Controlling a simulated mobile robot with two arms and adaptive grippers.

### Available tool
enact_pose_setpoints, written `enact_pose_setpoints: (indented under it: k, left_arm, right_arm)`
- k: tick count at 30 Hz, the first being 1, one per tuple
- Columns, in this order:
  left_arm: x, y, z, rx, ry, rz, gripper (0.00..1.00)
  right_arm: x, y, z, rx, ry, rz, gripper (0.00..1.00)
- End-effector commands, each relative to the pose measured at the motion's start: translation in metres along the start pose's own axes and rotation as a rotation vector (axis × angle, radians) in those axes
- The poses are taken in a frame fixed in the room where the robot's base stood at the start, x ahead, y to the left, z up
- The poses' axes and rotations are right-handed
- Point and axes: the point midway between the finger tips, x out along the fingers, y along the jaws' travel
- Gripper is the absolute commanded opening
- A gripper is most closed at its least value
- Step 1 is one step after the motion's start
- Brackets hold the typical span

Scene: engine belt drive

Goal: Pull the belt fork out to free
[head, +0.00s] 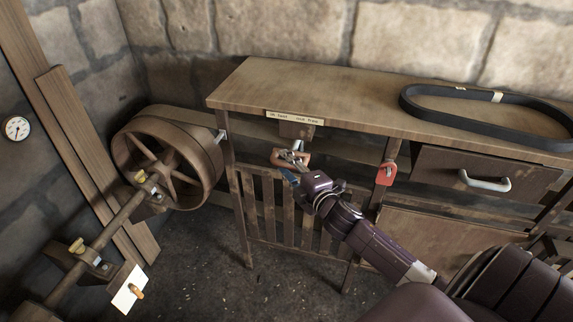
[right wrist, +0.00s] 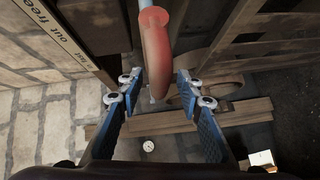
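The belt fork's orange-red handle (head: 277,157) sits under the bench's front edge, below a label strip (head: 295,117) that seems to read "in fast, out free". My right gripper (head: 292,174) is at the handle in the head view. In the right wrist view the curved handle (right wrist: 155,50) runs between the two blue fingers of my right gripper (right wrist: 158,82). The fingers are spread, with a visible gap on each side of the handle. The rest of the fork behind the handle is mostly hidden. My left gripper is not in view.
A spoked pulley (head: 126,150) on a shaft stands left of the bench. A black belt loop (head: 425,113) lies on the bench top (head: 340,90). A slatted guard (head: 262,205) is below the handle. A red tag (head: 385,176) hangs to the right, near a drawer (head: 445,165).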

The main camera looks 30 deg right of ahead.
Motion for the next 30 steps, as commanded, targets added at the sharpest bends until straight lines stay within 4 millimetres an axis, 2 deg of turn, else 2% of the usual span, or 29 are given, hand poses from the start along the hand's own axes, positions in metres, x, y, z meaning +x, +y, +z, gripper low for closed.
enact_pose_setpoints:
  k: [1,9,20,23,30]
  left_arm:
    - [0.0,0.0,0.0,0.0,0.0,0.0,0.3]
    - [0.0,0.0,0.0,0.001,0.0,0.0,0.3]
    - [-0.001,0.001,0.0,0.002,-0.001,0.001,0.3]
    - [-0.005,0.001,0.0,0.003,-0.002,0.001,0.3]
    - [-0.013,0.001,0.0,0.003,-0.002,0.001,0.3]
  right_arm:
    - [0.0,0.0,0.0,0.0,0.0,0.0,0.28]
    - [0.0,0.0,0.0,0.0,0.0,0.0,0.0]
    - [-0.003,-0.001,-0.003,0.002,0.001,-0.002,0.0]
    - [-0.014,-0.005,-0.016,0.005,0.004,-0.005,0.0]
    - [-0.053,-0.018,-0.055,0.008,0.005,-0.007,0.0]
